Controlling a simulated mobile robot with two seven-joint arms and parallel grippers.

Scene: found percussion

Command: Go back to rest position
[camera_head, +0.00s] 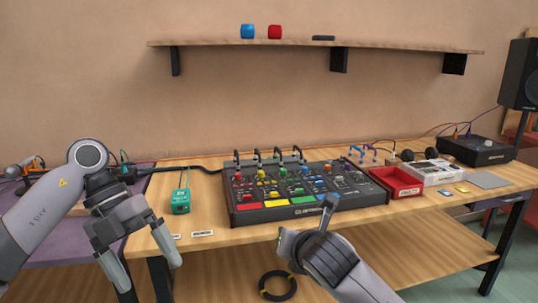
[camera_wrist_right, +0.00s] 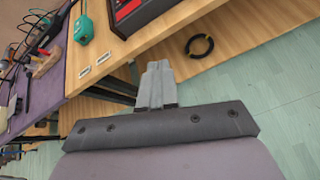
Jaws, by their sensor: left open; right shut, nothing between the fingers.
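My left gripper (camera_head: 146,268) is at the lower left of the head view. Its two fingers point down and stand apart, with nothing between them, in front of the table's left end. My right gripper (camera_head: 329,203) comes in from the bottom right, in front of the mixer's front edge. In the right wrist view its fingers (camera_wrist_right: 156,84) are shut together and hold nothing. The mixer (camera_head: 310,183) with colored knobs and pads sits on the wooden table (camera_head: 215,222). A teal box (camera_head: 181,207) stands left of it, apart from both grippers.
A red tray (camera_head: 395,183), a white device (camera_head: 432,173) and a grey pad (camera_head: 488,180) lie to the right. A black ring (camera_head: 277,286) lies below the tabletop. A wall shelf (camera_head: 300,44) holds a blue and a red object. A speaker (camera_head: 519,74) stands at right.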

